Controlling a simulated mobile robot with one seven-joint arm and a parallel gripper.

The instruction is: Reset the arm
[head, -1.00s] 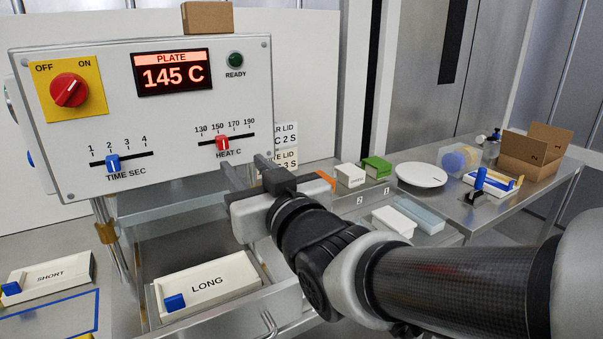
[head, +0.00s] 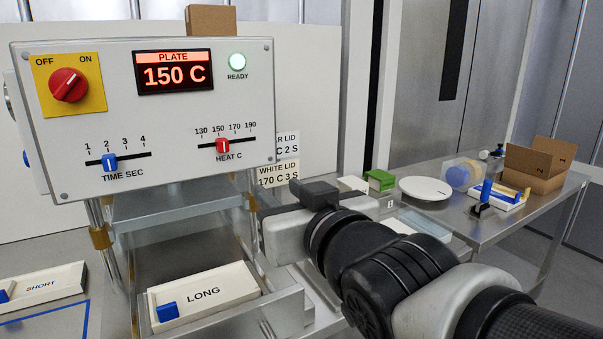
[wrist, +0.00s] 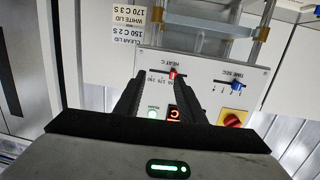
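My gripper (head: 262,203) is in front of the sealing machine's lower right in the head view, with its fingers partly hidden there. In the wrist view its two dark fingers (wrist: 160,88) stand apart with nothing between them. The control panel (head: 100,120) shows upside down beyond them in that view. The panel's plate display (head: 174,73) reads 150 C and the green READY lamp (head: 237,62) is lit. The red power knob (head: 69,85) is on the panel's left. The time slider (head: 110,162) is near 2 and the heat slider (head: 223,146) near 150.
A tray marked LONG (head: 225,292) lies in the drawer below the panel, and one marked SHORT (head: 45,286) at left. To the right, the steel table holds a green box (head: 380,180), a white round plate (head: 426,189) and an open cardboard box (head: 535,165). My arm covers the lower right.

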